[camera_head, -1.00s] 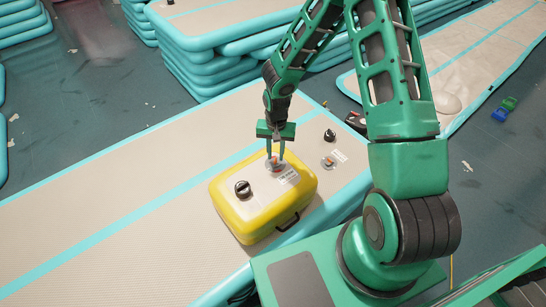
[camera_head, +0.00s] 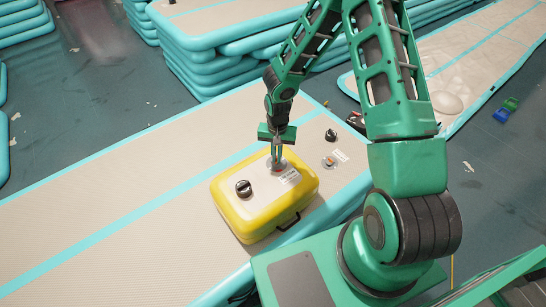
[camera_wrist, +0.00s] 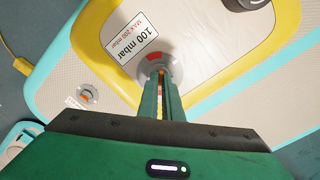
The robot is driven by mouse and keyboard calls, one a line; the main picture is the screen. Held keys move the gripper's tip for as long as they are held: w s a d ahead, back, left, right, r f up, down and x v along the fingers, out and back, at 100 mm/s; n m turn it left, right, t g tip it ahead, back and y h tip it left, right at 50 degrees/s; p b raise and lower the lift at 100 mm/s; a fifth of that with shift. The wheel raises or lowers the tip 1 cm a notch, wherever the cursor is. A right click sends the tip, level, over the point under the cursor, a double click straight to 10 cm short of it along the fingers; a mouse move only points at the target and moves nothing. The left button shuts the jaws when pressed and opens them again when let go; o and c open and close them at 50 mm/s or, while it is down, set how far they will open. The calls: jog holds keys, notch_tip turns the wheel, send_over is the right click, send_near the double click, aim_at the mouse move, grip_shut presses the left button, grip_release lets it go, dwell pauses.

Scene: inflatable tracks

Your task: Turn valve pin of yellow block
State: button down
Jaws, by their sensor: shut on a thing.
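The yellow block (camera_head: 263,213) lies on the beige inflatable track, with a pale top face and a dark handle on its front side. Its valve is a round grey ring (camera_wrist: 145,68) beside a "100 mbar" label. My gripper (camera_head: 276,168) points down at this valve from above. In the wrist view my gripper (camera_wrist: 160,78) has its two fingers close together over the valve's middle, shut on the valve pin. The pin itself is mostly hidden between the fingers; a bit of orange-red shows there.
A black knob (camera_head: 243,188) sits on the block's top to the left. The track (camera_head: 110,225) has another black cap (camera_head: 330,135) and a small valve (camera_head: 328,162) right of the block. Stacked tracks (camera_head: 205,65) stand behind. The track's left part is clear.

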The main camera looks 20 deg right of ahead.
jog(key=shift+m, duration=3.3)
jog(key=c, duration=1.9)
grip_release()
jog(key=shift+c, duration=0.2)
jog(key=shift+r, duration=0.15)
jog(key=shift+w+r, duration=0.1)
jog(key=shift+r, duration=0.2)
notch_tip(320, 180, up, 10)
